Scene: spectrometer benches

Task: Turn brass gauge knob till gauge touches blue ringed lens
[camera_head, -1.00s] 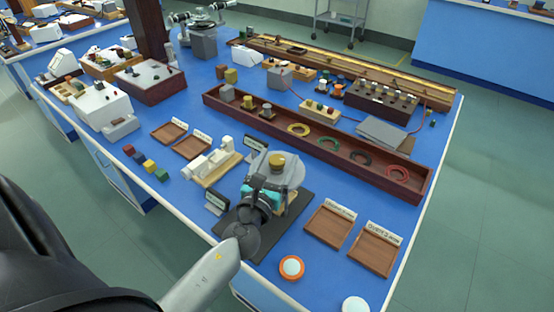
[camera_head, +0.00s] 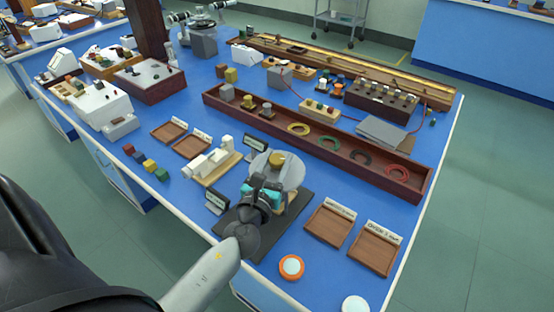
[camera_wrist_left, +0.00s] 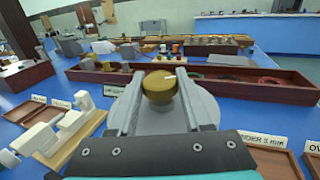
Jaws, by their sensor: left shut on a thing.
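The brass gauge knob (camera_head: 277,159) sits on top of a round grey disc (camera_head: 292,172) on a stand over a dark mat. In the left wrist view the brass knob (camera_wrist_left: 158,87) has a small pale mark on its top. My left gripper (camera_wrist_left: 160,80) is shut on the knob, one finger on each side. In the head view this gripper (camera_head: 272,174) reaches it from the near side and hides much of the stand. I cannot make out a blue ringed lens or the gauge's contact with it. My right gripper is not in view.
Two wooden trays (camera_head: 329,225) lie right of the stand. A long red-brown box (camera_head: 320,152) with coloured rings lies behind. A white instrument on a wooden base (camera_head: 213,167) stands to the left. An orange-rimmed disc (camera_head: 291,267) lies near the front edge.

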